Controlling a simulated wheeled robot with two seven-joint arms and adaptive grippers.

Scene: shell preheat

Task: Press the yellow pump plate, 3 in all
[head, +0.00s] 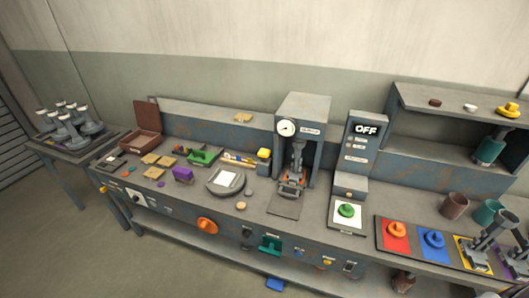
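A small yellow block (264,153) sits on a dark post just left of the grey press-like machine (303,108). It is the yellow part that best fits the pump plate, though its shape is too small to tell. Nothing touches it from above. The machine has a white round gauge (286,128) and a grey part with orange at its base inside its bay. Neither my left nor my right gripper shows in the head view.
An OFF display column (366,130) stands right of the machine, before it a green knob (347,210). Coloured mats with knobs (396,229) and grey tools (490,238) crowd the right end. A round grey dish (226,181) and purple block (182,174) lie left. Several white-topped tools (70,124) stand far left.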

